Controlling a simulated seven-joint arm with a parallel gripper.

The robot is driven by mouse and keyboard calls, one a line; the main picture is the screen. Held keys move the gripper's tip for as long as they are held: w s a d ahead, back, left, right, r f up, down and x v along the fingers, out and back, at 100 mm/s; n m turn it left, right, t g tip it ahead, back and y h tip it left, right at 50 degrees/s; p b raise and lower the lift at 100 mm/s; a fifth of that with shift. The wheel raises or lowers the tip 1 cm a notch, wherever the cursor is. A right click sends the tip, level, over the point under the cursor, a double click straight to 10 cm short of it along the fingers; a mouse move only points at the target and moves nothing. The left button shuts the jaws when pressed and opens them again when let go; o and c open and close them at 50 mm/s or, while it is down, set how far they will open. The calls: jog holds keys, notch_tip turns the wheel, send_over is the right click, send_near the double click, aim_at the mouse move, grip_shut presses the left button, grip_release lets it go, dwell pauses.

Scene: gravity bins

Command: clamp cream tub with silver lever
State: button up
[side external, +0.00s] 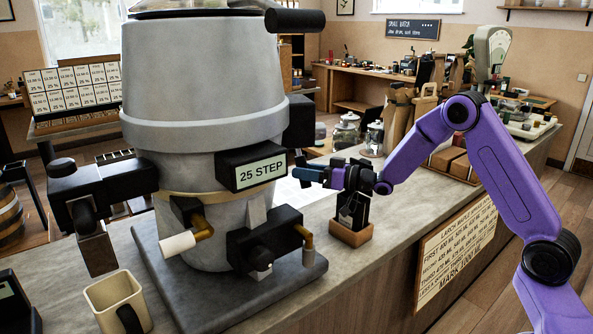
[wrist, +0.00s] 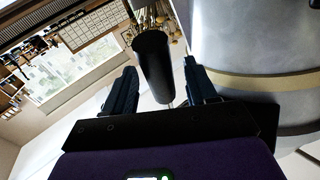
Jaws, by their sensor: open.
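A large pale grey-white tub-shaped vessel (side external: 205,85) with a tan band stands upright on a grey base slab on the counter. It also fills the right of the wrist view (wrist: 255,45). A small cream open container (side external: 118,303) with a dark handle is at the front left. My gripper (side external: 308,175) is right of the vessel, fingers pointing left, open. In the wrist view, a black cylindrical handle (wrist: 153,65) shows between the fingertips (wrist: 160,85); contact cannot be told.
A "25 STEP" label block (side external: 252,169), brass-and-white spouts (side external: 180,243) and black blocks jut from the vessel. A small wooden box (side external: 351,233) with dark contents stands below my gripper. Glass jars (side external: 346,132) and paper bags (side external: 397,123) are behind. The counter's front right is clear.

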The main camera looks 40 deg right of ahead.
jog(key=shift+x, duration=1.45)
grip_shut()
jog(key=shift+s, duration=0.1)
jog(key=shift+s+r+m+g+h, duration=0.25)
jog(key=shift+s+r+m+g, duration=0.1)
jog(key=shift+s+g, duration=0.2)
jog(key=shift+s+r+m+g+h, duration=0.2)
jog(key=shift+s+r+m+g, duration=0.1)
jog(key=shift+s+g, duration=0.25)
jog(key=shift+s+r+m+g+h, duration=0.3)
jog(key=shift+s+m+g, duration=0.1)
jog(key=shift+s, duration=0.35)
jog(key=shift+s+r+m+g+h, duration=0.35)
jog(key=shift+s+r+m+g, duration=0.1)
jog(key=shift+s+r+g, duration=0.6)
grip_release()
jog(key=shift+s, duration=0.1)
